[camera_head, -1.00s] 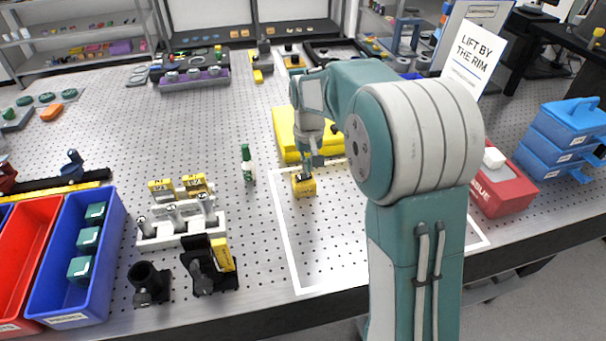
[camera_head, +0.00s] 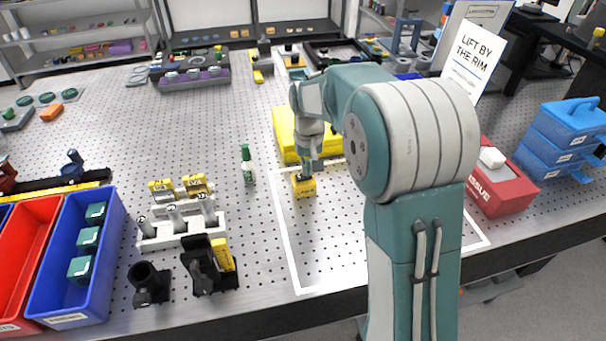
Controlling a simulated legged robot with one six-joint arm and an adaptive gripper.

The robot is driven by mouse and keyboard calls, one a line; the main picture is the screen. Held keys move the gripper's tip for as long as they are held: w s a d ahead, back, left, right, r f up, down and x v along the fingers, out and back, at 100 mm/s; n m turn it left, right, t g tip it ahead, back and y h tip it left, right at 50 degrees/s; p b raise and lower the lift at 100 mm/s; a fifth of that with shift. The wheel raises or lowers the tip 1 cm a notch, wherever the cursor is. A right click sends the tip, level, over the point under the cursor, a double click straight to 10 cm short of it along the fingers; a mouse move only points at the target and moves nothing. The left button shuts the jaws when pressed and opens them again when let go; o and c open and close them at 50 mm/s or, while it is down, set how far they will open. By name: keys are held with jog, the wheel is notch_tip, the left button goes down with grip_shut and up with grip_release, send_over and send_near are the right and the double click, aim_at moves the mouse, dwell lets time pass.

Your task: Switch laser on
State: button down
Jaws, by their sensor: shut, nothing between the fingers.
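My gripper (camera_head: 306,172) points straight down and is shut, with nothing seen between its fingers. It is at the top of a small yellow box (camera_head: 303,187) with a dark top, inside the white outline on the table. I cannot tell whether the fingertips touch the box. The label on the box is too small to read, and my gripper hides part of its top. I cannot pick out for sure which thing is the laser. A larger yellow case (camera_head: 285,133) lies just behind my gripper, partly hidden by my arm.
A small green-and-white bottle (camera_head: 247,165) stands left of the yellow box. White holders (camera_head: 178,230) and black mounts (camera_head: 208,270) are at front left, beside a blue bin (camera_head: 103,285). A red tissue box (camera_head: 500,190) is at the right. The outlined area in front is clear.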

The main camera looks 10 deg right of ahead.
jog(key=shift+f, duration=0.15)
jog(key=shift+r, duration=3.5)
